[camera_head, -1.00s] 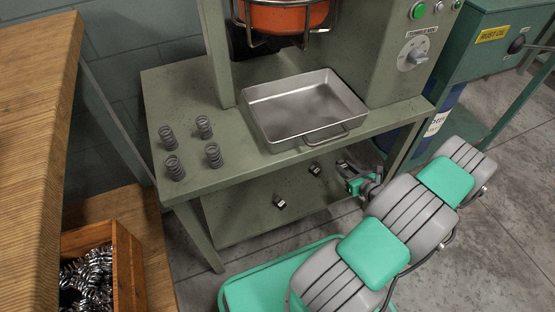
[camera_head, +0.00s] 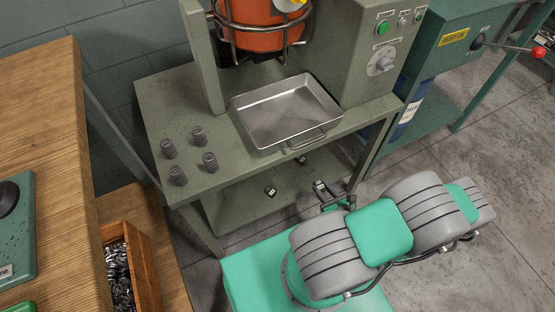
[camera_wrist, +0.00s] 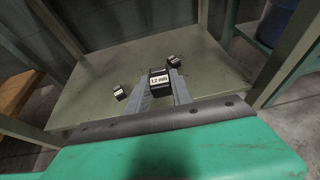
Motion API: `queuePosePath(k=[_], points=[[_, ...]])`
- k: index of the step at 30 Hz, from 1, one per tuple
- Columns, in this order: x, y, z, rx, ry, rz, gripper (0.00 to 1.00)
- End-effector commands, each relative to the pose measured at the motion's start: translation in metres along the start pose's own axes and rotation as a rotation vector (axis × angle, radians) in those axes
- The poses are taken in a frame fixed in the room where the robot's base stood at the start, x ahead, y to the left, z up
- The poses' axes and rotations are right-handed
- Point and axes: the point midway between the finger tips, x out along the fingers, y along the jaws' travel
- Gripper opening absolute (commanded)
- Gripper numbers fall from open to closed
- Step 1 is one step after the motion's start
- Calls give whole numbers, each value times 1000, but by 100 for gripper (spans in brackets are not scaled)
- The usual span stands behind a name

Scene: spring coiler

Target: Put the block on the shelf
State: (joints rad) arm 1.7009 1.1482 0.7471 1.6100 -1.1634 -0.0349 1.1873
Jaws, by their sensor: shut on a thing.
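A small dark block with a white "1.2 mm" label (camera_wrist: 159,79) sits between the fingers of my gripper (camera_wrist: 160,92) in the wrist view. My gripper is shut on it. In the head view my gripper (camera_head: 325,192) and the held block are small, at the front edge of the lower shelf (camera_head: 235,207) of the green machine stand. Two similar dark blocks with white labels stand on that shelf, one at left (camera_head: 270,191) and one farther back (camera_head: 301,160).
The stand's upper top carries a metal tray (camera_head: 262,98) and several springs (camera_head: 199,136). Stand legs (camera_head: 200,232) flank the lower shelf. A wooden bench (camera_head: 55,150) and a wooden box of metal parts (camera_head: 140,262) are at left. Floor is open at right (camera_head: 465,150).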

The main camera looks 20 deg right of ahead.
Motion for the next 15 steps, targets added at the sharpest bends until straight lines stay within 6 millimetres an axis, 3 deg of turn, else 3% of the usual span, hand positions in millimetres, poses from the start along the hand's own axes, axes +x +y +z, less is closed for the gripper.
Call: queuePosePath(k=[5,12,15], points=[[22,-8,-5,-18,1,43,0],[89,-45,-12,-19,-1,42,0],[114,-55,-29,-14,-1,40,0]])
